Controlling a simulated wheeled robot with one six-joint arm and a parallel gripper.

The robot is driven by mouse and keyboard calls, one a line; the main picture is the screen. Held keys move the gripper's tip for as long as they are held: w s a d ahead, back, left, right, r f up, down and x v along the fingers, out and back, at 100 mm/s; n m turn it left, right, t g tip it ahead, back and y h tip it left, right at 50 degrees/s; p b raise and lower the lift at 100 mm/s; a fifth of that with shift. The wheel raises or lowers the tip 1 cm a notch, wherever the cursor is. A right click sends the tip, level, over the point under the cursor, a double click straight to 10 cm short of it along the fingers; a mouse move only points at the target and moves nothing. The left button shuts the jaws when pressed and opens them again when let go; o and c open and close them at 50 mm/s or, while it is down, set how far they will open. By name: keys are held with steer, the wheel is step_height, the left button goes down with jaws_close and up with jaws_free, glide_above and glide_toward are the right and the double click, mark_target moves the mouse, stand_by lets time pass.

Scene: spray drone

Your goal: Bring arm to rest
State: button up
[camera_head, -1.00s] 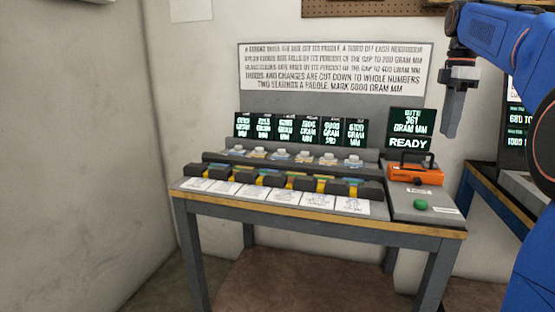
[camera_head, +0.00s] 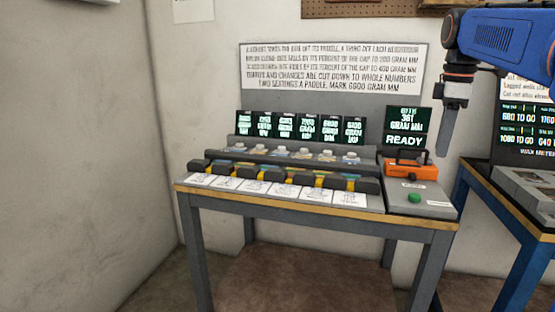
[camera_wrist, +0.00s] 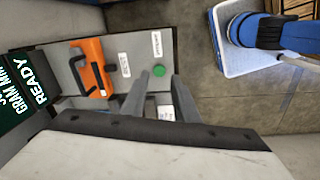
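My gripper (camera_head: 443,152) hangs from my blue arm at the upper right of the head view, pointing down. It is in the air in front of the wall, right of the READY screen (camera_head: 405,141). In the wrist view my gripper (camera_wrist: 157,82) shows two grey fingers apart, with nothing between them. Behind the fingers lie the grey panel with a green button (camera_wrist: 159,70) and the orange box with a black handle (camera_wrist: 90,67). I see no contact with either.
A bench (camera_head: 310,208) carries a row of dark paddles (camera_head: 290,176), white cards and small screens under a wall sign (camera_head: 333,69). A blue-framed table (camera_head: 490,205) with a screen stands at the right. Floor shows in front of the bench.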

steer(key=s+a+f+m+t, duration=0.1)
steer(key=s+a+f+m, duration=0.2)
steer(key=s+f, duration=0.5)
steer(key=s+a+f+m+t, duration=0.1)
steer(key=s+a+f+m, duration=0.3)
steer(key=s+f, duration=0.5)
steer(key=s+a+f+m+t, duration=0.2)
steer(key=s+a+f+m, duration=0.2)
steer(key=s+f, duration=0.4)
step_height(320, 180, down, 4)
steer(key=shift+s+a+f+m, duration=0.1)
steer(key=shift+s+a+m, duration=0.15)
steer(key=shift+m, duration=0.25)
